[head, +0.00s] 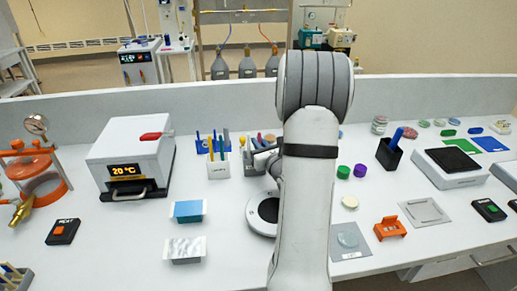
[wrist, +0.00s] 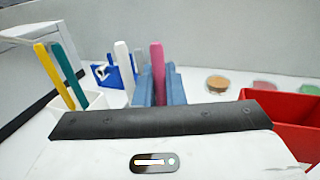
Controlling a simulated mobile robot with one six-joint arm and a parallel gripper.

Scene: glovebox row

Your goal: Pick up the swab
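Several upright sticks show in the wrist view, and I cannot tell for sure which is the swab. A pink stick (wrist: 157,62) stands between the blue-grey fingers of my gripper (wrist: 162,86). The fingers are close together, one on each side of it, and seem shut on it. Its lower end is hidden. A white stick (wrist: 121,65) stands just left of the fingers. Yellow (wrist: 50,75) and teal (wrist: 69,75) sticks lean in a white holder (wrist: 95,101) at the left. In the head view my gripper (head: 262,158) is partly hidden by my arm.
A white pen holder (head: 218,171) and a blue rack (head: 203,150) stand left of my gripper. A heater box reading 20 °C (head: 131,163) is farther left. A red bin (wrist: 290,112) is close at the right in the wrist view. A round plate device (head: 256,221) lies in front.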

